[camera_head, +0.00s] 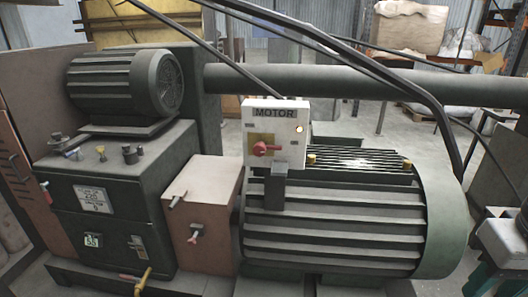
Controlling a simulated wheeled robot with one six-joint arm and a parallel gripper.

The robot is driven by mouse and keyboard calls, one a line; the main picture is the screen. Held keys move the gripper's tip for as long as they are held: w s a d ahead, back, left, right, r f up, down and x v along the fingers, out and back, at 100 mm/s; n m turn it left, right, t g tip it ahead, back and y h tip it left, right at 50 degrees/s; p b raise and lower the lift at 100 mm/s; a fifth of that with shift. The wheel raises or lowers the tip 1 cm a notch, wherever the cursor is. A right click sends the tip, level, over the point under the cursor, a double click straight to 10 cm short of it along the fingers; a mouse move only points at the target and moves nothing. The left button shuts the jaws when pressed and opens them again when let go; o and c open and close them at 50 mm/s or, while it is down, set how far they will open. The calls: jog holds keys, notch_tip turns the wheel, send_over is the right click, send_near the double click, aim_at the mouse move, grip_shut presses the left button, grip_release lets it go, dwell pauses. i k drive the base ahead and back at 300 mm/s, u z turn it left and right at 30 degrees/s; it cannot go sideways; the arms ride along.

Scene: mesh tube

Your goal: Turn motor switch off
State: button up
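The motor switch box (290,150) is a white panel labelled MOTOR, standing on a dark bracket at the left end of the large ribbed motor (335,215). Its red rotary switch (262,149) sits on a yellow plate at the panel's lower left, with the handle lying roughly level and pointing right. A small lamp (299,129) at the panel's upper right glows orange. My gripper is not recognisable in this view, and nothing touches the switch.
Dark cables (345,55) hang across the view above and right of the panel. A thick horizontal pipe (350,82) runs behind it. A green machine cabinet (105,205) with a smaller motor (125,82) stands left. The space directly before the panel looks clear.

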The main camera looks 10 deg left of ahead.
aim_at(260, 150)
jog(key=z, duration=1.95)
jog(key=k, duration=1.35)
jog(key=u, duration=1.85)
jog(key=i, duration=0.5)
jog(key=u, duration=0.1)
